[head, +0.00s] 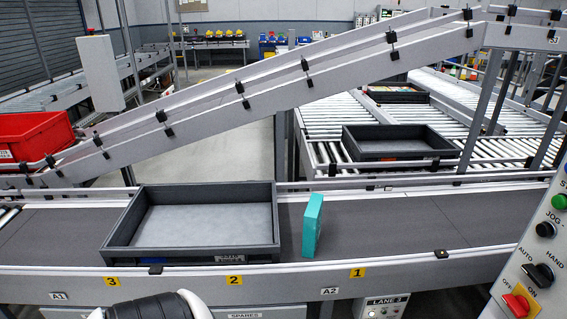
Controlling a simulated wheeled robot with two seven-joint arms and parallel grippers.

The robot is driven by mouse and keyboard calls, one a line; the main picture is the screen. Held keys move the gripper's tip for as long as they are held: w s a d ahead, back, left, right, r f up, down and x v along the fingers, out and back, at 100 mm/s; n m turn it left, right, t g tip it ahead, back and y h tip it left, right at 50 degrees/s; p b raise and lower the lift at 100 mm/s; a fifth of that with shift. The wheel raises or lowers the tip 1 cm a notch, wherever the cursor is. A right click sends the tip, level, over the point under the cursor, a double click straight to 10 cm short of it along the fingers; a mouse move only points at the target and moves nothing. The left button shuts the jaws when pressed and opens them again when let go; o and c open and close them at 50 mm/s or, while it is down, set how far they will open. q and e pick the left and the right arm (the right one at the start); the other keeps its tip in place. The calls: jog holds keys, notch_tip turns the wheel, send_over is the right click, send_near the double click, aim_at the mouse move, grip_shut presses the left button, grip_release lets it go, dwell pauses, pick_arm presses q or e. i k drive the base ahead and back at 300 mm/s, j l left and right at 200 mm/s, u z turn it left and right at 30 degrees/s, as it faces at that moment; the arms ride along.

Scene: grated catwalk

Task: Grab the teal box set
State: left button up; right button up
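The teal box set (312,226) shows as one narrow teal box standing upright on the dark conveyor belt. It is just right of the grey tray (190,255), with a small gap between them, near the number 1 and 2 labels. Nothing holds the box. Neither of my grippers is in view. A black and white part at the bottom left edge looks like a piece of my own arm.
The tray is empty with raised dark walls. The belt (420,215) is clear right of the box, with low rails front and back. A sloped conveyor (250,95) crosses behind. A control panel (540,255) stands at the right edge. A red bin (35,133) is at left.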

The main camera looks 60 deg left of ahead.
aim_at(313, 216)
jog(key=u, duration=1.55)
